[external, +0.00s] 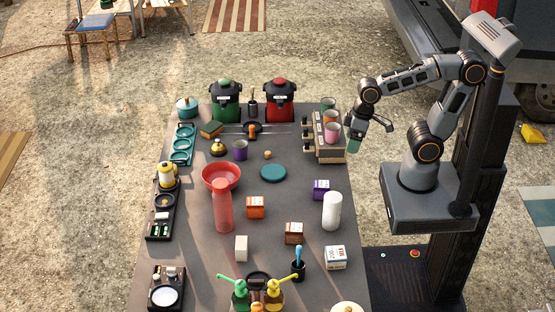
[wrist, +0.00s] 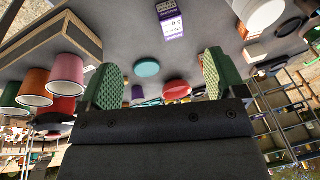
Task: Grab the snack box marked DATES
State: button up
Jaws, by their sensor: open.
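Several small snack boxes stand on the grey table: an orange one (external: 255,207), a purple one (external: 321,190) and a brown one (external: 293,233). Their labels are too small to read, so I cannot tell which is marked DATES. The purple box also shows at the top of the wrist view (wrist: 172,24). My gripper (external: 354,143) is open and empty by the table's right edge, beside the cup rack and apart from all the boxes. In the wrist view its two green-padded fingers (wrist: 162,80) stand wide apart.
The wooden rack (external: 327,151) with several cups is close to my gripper. A white cylinder (external: 332,211) stands beside the purple box. A teal disc (external: 273,173) lies mid-table.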

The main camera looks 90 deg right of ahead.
jog(key=w+a+f+m+g+y+b, duration=0.1)
jog(key=w+a+f+m+g+y, duration=0.2)
jog(key=w+a+f+m+y, duration=0.45)
jog(key=m+t+y, duration=0.2)
jog(key=m+y, duration=0.3)
jog(key=m, duration=0.5)
send_near(294, 227)
jog(key=x, duration=0.5)
jog(key=shift+d+f, duration=0.1)
jog(key=shift+p+x, duration=0.45)
jog(key=shift+x, duration=2.3)
jog(key=shift+s+d+f, duration=0.1)
jog(key=shift+f, duration=0.05)
jog(key=shift+c, duration=0.4)
jog(key=c, duration=1)
jog(key=shift+o, duration=0.2)
